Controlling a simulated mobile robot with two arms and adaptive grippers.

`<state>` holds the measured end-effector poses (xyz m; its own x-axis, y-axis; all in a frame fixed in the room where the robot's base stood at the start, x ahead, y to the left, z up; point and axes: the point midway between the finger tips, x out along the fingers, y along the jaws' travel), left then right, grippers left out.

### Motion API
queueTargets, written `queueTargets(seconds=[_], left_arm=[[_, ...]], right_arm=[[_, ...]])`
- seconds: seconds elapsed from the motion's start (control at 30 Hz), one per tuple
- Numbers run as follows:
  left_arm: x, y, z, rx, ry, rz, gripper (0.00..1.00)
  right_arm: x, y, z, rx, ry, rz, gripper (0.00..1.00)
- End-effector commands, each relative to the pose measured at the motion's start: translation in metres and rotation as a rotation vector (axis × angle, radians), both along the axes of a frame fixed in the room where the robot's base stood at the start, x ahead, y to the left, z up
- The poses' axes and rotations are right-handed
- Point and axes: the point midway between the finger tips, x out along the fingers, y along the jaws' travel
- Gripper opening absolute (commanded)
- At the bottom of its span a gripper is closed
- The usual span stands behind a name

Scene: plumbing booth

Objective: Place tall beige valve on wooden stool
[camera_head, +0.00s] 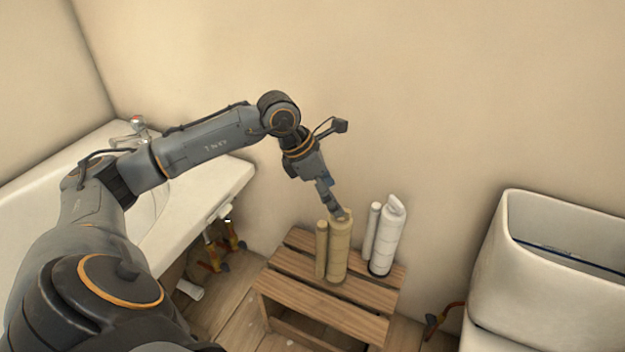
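The tall beige valve (339,250) stands upright on the slatted top of the wooden stool (325,306), with its thinner side tube on the left. My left gripper (339,213) is at the top of the beige valve, its fingers pointing down at it. The fingertips are small and overlap the valve's top, so I cannot tell whether they grip it or only touch it. A similar white valve (387,240) stands upright on the stool just to the right of the beige one. My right gripper is not in view.
A white sink (190,216) with a faucet (138,128) is at the left. A white toilet tank (510,250) stands at the right. Tools with orange handles (214,256) are under the sink, and another (440,318) lies right of the stool. The stool's front slats are bare.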

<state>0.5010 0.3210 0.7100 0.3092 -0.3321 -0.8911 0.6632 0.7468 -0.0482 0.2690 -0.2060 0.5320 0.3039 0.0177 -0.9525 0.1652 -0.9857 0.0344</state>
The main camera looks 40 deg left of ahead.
Motion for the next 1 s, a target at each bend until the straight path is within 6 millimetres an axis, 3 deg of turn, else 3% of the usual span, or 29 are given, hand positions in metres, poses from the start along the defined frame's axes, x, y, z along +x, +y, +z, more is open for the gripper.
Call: queueTargets(seconds=[0.1, 0.2, 0.3, 0.33, 0.43, 0.5, 0.57, 0.67, 0.7, 0.77, 0.83, 0.87, 0.9, 1.0], left_arm=[[-0.001, -0.083, 0.000, -0.289, -0.046, -0.041, 0.80], [-0.007, -0.164, 0.029, -0.686, -0.082, -0.005, 0.80], [-0.008, -0.210, 0.074, -1.095, -0.089, 0.130, 0.80], [-0.006, -0.215, 0.088, -1.214, -0.085, 0.190, 0.80], [0.004, -0.207, 0.119, -1.576, -0.052, 0.451, 0.80], [0.014, -0.184, 0.122, -1.795, -0.011, 0.689, 0.80], [0.019, -0.159, 0.111, -1.947, 0.032, 0.927, 0.80], [0.016, -0.115, 0.063, -2.116, 0.126, 1.387, 0.80], [0.008, -0.101, 0.035, -2.146, 0.169, 1.591, 0.80], [-0.013, -0.085, -0.010, -2.148, 0.239, 1.908, 0.80], [-0.050, -0.076, -0.064, -2.076, 0.328, 2.282, 0.80], [-0.068, -0.076, -0.085, 1.967, -0.356, -2.368, 0.80], [-0.095, -0.078, -0.109, 1.767, -0.378, -2.395, 0.80], [-0.155, -0.091, -0.150, 1.367, -0.421, -2.429, 0.80]], right_arm=[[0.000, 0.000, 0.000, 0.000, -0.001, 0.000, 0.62], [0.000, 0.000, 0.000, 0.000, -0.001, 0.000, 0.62], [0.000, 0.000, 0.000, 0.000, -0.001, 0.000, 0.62], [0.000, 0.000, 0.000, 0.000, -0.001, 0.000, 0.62], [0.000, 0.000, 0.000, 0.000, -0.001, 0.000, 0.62], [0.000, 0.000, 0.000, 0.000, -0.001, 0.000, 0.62], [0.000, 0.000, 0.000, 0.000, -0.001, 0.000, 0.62], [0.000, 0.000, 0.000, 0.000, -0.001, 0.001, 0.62], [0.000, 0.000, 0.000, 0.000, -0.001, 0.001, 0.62], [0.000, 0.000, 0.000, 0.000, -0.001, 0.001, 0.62], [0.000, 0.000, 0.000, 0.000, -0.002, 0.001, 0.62], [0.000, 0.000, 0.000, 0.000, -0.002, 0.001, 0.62], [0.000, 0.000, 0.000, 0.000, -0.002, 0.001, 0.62], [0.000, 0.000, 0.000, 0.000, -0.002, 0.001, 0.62]])
